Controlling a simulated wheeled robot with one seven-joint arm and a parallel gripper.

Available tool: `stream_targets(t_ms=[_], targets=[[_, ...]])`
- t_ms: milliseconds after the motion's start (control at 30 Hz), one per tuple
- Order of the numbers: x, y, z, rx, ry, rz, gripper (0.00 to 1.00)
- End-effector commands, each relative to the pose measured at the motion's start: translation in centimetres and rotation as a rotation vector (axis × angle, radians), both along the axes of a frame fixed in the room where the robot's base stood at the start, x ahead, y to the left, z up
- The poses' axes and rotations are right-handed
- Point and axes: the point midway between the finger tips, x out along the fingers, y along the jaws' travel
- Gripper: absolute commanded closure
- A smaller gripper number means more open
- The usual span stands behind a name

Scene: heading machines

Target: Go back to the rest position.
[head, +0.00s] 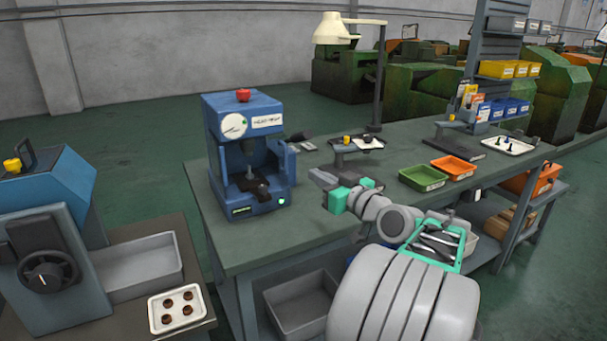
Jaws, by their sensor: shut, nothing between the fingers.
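My gripper (322,179) is at the end of my arm, which reaches in from the bottom right over the green-topped workbench (240,240). Its grey fingers point left towards the blue press and show no object between them. They are apart from the blue press (245,150), which stands to their left with a red button on top and a round dial. How high my gripper is above the bench top is hard to tell. My large grey arm links hide the front right part of the bench.
A green tray (424,178) and an orange tray (454,167) lie right of my gripper. Behind it are a small grey stand (352,149) and a lamp (335,31). A blue machine (45,215) and a white tray with brown rings (178,325) are at left. The bench's front middle is clear.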

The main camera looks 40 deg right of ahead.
Motion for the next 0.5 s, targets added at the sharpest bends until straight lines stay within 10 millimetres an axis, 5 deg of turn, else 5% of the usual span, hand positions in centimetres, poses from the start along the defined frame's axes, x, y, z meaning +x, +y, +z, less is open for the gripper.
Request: stream_targets(t_ms=[100,300,433,500], targets=[[-2.5,-0.4,0.0,0.0,0.0,-0.01,1.0],[-3.7,-0.1,0.1,0.001,0.002,-0.002,1.0],[-1.4,2.7,-0.3,0.011,0.079,0.042,1.0],[0.9,6.5,-1.2,0.025,0.188,0.092,1.0]])
